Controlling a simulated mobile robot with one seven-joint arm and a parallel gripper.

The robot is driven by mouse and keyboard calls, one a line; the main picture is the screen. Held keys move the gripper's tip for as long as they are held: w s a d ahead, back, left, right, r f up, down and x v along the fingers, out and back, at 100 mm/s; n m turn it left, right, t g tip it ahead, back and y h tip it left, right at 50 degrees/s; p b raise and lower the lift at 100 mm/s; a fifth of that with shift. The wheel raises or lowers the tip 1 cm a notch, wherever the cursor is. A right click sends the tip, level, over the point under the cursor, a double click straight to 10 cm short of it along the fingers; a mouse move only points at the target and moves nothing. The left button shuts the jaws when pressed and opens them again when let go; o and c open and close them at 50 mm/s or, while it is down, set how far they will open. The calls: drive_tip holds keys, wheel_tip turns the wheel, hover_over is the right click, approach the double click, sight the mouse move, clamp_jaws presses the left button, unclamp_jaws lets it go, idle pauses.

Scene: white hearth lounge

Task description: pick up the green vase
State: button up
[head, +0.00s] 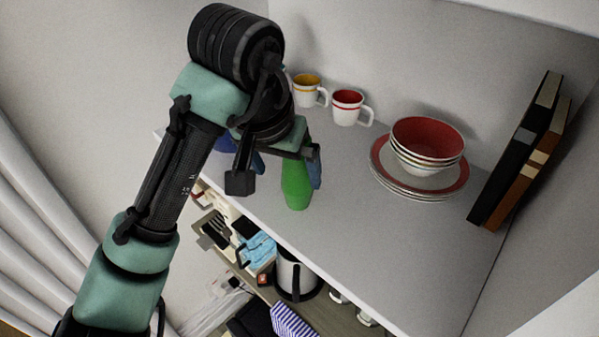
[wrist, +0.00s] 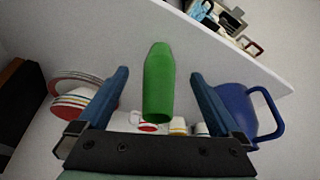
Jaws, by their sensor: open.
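The green vase (head: 296,187) stands upright on the grey-white shelf top near its front edge, its upper part hidden behind my gripper in the head view. In the wrist view the green vase (wrist: 158,85) lies between my two blue fingers, with a gap on each side. My gripper (wrist: 160,85) is open and empty, and it also shows in the head view (head: 285,175) right at the vase. I cannot tell whether a finger touches the vase.
A blue mug (wrist: 236,105) stands close beside one finger. Two white mugs with yellow (head: 307,90) and red (head: 349,107) bands stand behind. Stacked bowls on plates (head: 427,150) and upright books (head: 520,150) are to the right. Bare shelf top (head: 390,240) lies right of the vase.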

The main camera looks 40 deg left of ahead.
sight(297, 164)
drive_tip(key=shift+w+a, duration=0.25)
drive_tip(key=shift+w, duration=0.5)
drive_tip(key=shift+w+a, duration=0.2)
drive_tip(key=shift+w, duration=0.55)
drive_tip(key=b+x, duration=0.2)
drive_tip(key=x, duration=0.1)
drive_tip(key=shift+w, duration=0.3)
drive_tip(key=shift+w+a+f+p, duration=0.1)
drive_tip(key=shift+w+f+p, duration=0.15)
drive_tip(key=shift+p, duration=0.35)
drive_tip(key=shift+w+f, duration=0.2)
drive_tip(key=shift+f, duration=0.45)
drive_tip(key=shift+r, duration=0.1)
drive_tip(key=c, duration=1.6)
